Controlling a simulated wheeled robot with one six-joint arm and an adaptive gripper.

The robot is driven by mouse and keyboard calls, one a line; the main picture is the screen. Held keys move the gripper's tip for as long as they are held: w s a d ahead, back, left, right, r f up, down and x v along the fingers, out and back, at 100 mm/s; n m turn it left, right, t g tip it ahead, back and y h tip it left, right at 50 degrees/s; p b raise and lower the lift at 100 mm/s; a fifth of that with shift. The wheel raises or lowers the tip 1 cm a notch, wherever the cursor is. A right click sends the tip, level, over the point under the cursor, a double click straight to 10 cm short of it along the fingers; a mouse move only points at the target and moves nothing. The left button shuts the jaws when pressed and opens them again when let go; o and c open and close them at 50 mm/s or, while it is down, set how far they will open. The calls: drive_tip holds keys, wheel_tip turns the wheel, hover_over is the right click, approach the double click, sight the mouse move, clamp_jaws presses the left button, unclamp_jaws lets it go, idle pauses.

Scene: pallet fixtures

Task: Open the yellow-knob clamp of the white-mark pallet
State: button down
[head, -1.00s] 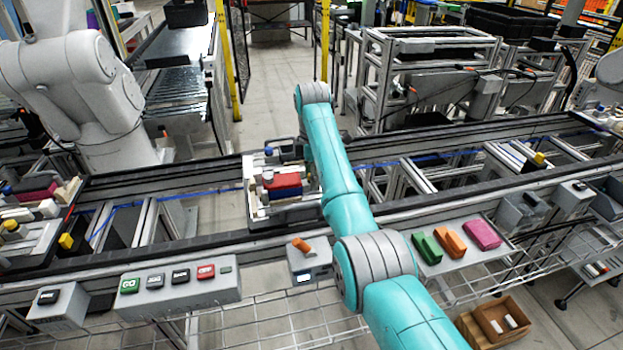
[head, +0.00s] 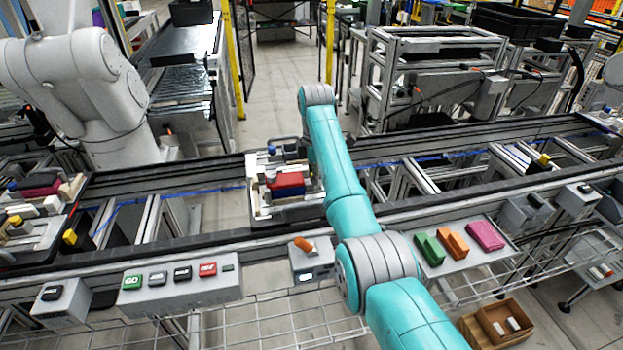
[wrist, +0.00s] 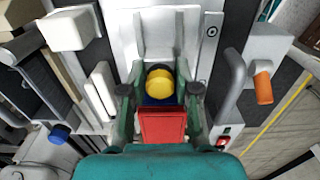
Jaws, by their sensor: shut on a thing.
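The pallet (head: 258,208) sits on the conveyor at centre left in the head view, with a red block (head: 287,179) above a blue one on it. In the wrist view the yellow knob (wrist: 159,84) of the clamp is between the two fingers of my gripper (wrist: 160,88), which is shut on it. The red block (wrist: 162,126) lies just below the knob in that view. My arm hides the clamp and the gripper in the head view. I cannot tell for sure which part is the white mark.
In the wrist view a blue knob (wrist: 59,133) is at lower left and an orange-tipped handle (wrist: 263,88) at right. A button box (head: 180,285) and a tray of coloured blocks (head: 462,248) stand in front of the conveyor. A grey robot arm (head: 75,90) stands at left.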

drive_tip(key=shift+d, duration=0.15)
drive_tip(key=shift+w+d, duration=0.3)
drive_tip(key=shift+d, duration=0.8)
drive_tip(key=c, duration=1)
unclamp_jaws()
wheel_tip(320, 180, up, 8)
idle(0.6)
